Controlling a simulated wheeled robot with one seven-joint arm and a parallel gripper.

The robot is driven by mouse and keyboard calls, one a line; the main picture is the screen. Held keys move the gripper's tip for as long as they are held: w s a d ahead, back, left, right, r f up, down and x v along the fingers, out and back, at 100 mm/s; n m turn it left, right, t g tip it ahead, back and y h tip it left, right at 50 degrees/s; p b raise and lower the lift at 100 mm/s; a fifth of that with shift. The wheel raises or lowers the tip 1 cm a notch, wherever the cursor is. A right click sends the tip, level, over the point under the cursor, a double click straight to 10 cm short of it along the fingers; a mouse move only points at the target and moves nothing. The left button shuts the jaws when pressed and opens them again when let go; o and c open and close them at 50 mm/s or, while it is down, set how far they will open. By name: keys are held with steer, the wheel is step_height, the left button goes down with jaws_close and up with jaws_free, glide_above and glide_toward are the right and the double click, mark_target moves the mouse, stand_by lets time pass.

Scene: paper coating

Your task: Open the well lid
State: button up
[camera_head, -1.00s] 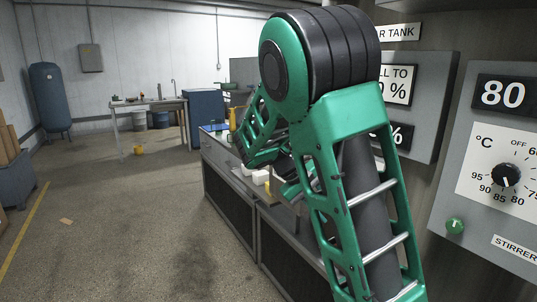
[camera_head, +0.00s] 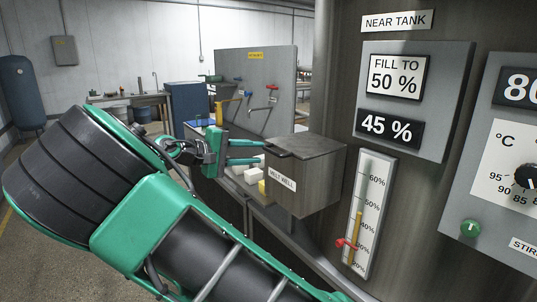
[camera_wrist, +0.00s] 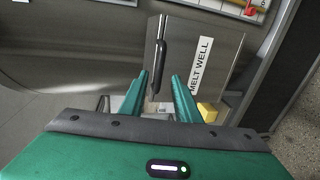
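The melt well (camera_head: 308,190) is a grey metal box on the side of the big tank, with a "MELT WELL" label. Its lid (camera_head: 318,145) lies flat and shut on top. A dark bar handle (camera_head: 281,152) sticks out at the lid's left front edge; it also shows in the wrist view (camera_wrist: 160,58). My gripper (camera_head: 264,152) is open, its two green fingers pointing at the handle. In the wrist view my gripper (camera_wrist: 162,82) has its fingers apart, with the handle's near end ahead of or between them. Contact cannot be told.
A level gauge (camera_head: 368,215) and a panel reading 45 % (camera_head: 390,129) are on the tank to the right. White and yellow blocks lie on the bench (camera_head: 262,213) below and behind my gripper. A grey board with taps (camera_head: 255,85) stands behind.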

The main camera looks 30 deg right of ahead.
mark_target(270, 152)
steer(key=x, duration=0.7)
steer(key=shift+d+f, duration=0.1)
steer(key=shift+d, duration=0.2)
jaws_close()
